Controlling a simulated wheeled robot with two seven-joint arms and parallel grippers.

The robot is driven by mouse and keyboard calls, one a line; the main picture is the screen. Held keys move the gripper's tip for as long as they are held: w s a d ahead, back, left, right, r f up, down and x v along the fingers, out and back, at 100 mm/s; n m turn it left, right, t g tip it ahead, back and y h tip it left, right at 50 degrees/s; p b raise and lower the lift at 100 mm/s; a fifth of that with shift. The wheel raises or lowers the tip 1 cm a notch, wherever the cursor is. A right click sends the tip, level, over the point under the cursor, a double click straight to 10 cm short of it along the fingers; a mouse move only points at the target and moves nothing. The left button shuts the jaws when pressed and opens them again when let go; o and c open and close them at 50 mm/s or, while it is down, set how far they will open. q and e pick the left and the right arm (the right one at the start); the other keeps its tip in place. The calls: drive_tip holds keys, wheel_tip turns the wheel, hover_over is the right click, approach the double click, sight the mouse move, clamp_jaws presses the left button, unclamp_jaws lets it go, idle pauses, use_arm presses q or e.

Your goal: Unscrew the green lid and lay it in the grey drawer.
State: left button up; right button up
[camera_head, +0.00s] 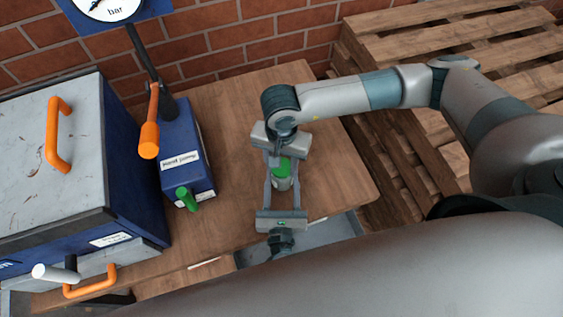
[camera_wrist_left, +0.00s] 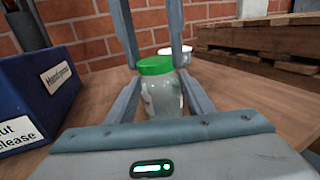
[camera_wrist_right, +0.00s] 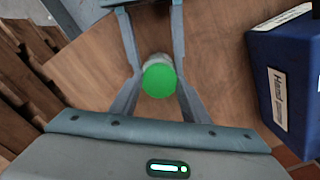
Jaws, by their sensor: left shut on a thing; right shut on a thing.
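A clear jar (camera_wrist_left: 163,98) stands upright on the wooden table with a green lid (camera_head: 282,165) on top. The lid also shows from above in the right wrist view (camera_wrist_right: 159,80). My left gripper (camera_head: 282,187) reaches in from the front, its fingers on both sides of the jar, shut on its body. My right gripper (camera_head: 283,160) comes from behind and above, its fingers flanking the green lid, shut on it. The lid looks seated on the jar; any gap is too small to tell. The grey drawer (camera_head: 345,227) is open below the table's front edge, partly hidden by my left arm.
A blue box (camera_head: 182,140) with a white label and green handle (camera_head: 187,198) stands left of the jar. A larger blue cabinet (camera_head: 75,160) with orange handles is further left. A gauge (camera_head: 108,8) and orange lever (camera_head: 150,125) rise behind. Wooden pallets (camera_head: 440,40) are right.

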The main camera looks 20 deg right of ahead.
sight(282, 168)
drive_tip(key=shift+r, duration=3.5)
use_arm(q)
drive_tip(key=o, duration=1.6)
drive_tip(key=shift+s, duration=0.15)
drive_tip(key=v, duration=1.1)
drive_tip(key=shift+s+a, duration=0.15)
drive_tip(key=shift+s, duration=0.2)
